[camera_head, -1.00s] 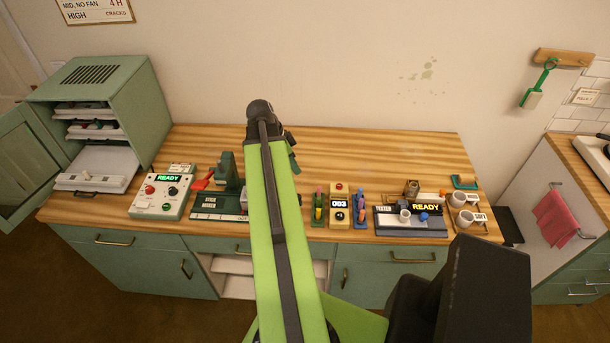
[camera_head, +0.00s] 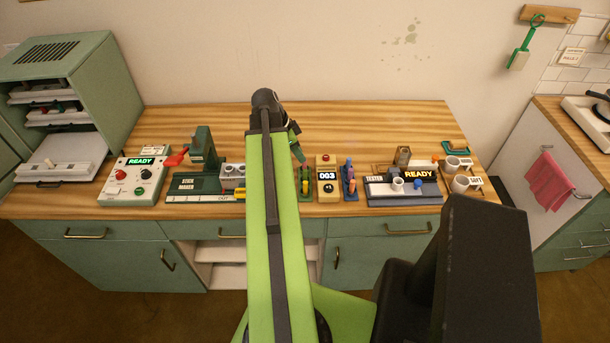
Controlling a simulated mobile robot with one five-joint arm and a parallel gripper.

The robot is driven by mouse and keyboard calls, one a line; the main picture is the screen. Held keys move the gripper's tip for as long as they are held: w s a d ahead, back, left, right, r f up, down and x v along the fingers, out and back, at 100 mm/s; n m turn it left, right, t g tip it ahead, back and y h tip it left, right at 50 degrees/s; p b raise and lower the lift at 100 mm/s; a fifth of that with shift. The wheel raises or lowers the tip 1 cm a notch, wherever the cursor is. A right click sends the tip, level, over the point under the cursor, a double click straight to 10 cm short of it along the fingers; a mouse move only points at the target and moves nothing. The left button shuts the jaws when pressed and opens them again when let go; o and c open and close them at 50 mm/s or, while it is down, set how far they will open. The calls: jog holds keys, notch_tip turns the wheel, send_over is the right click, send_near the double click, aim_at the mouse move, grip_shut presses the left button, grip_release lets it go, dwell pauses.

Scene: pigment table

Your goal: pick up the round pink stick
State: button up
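A small green rack (camera_head: 305,195) holds several short coloured sticks, and one near its top looks pinkish (camera_head: 305,172). A blue rack (camera_head: 350,194) beside the counter box also holds sticks, with a purple-pink one (camera_head: 349,172). They are too small for me to tell which, if any, is the round pink stick. My gripper (camera_head: 297,149) is at the end of my green arm, mostly hidden behind the arm. It appears above the worktop, behind the green rack in the picture. I cannot see its fingers clearly or anything held.
On the wooden worktop (camera_head: 350,125) stand the stick maker (camera_head: 195,183), a control box (camera_head: 133,182), a counter box (camera_head: 328,188), the tester (camera_head: 400,195) and white cups (camera_head: 460,183). A green cabinet (camera_head: 105,75) stands at left. The back of the worktop is clear.

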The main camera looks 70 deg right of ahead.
aim_at(305, 166)
jog(key=b+x, duration=0.5)
jog(key=shift+s+a+f, duration=0.1)
jog(key=shift+a+f, duration=0.05)
jog(key=shift+f, duration=0.15)
jog(key=shift+r, duration=0.2)
jog(key=shift+c, duration=0.5)
grip_shut()
